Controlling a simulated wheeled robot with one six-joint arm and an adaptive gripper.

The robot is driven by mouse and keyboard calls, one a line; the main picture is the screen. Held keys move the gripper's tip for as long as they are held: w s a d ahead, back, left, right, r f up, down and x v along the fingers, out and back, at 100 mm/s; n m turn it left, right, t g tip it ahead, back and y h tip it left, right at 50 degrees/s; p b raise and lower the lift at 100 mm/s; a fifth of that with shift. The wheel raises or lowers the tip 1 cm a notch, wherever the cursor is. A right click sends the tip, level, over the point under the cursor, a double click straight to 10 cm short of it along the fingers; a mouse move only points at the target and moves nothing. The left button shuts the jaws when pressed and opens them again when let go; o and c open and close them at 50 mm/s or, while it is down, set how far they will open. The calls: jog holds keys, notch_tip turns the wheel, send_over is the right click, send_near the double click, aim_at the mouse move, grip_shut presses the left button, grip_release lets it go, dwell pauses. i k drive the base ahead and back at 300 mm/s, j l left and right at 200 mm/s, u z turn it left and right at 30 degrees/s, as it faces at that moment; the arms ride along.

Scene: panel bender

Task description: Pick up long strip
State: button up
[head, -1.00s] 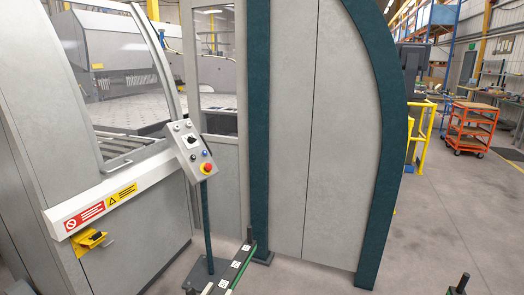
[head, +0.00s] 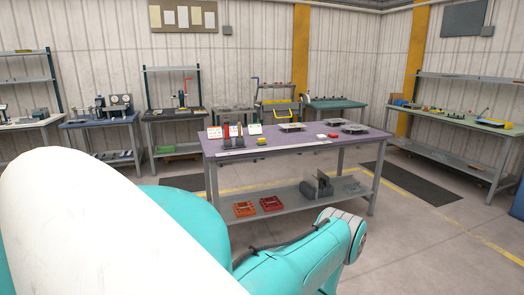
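A long, thin, pale strip (head: 276,149) lies flat along the near edge of the purple-topped workbench (head: 350,148) in the head view. It is small at this distance, so I cannot tell its material. My teal and white arm fills the lower left, well short of the bench. My gripper is not in view.
The bench also holds small upright cards (head: 214,132), a yellow block (head: 262,141) and flat grey plates (head: 291,127). Red trays (head: 271,203) sit on its lower shelf. More workbenches line the back wall. Grey floor (head: 420,245) is clear at the right.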

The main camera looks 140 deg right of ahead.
aim_at(231, 153)
jog(key=z, duration=2.4)
jog(key=i+z, duration=0.1)
jog(key=z, duration=2.3)
jog(key=i+j, duration=0.55)
jog(key=i, duration=0.15)
jog(key=i+j, duration=0.6)
jog(key=i+u, duration=0.05)
jog(key=i, duration=0.05)
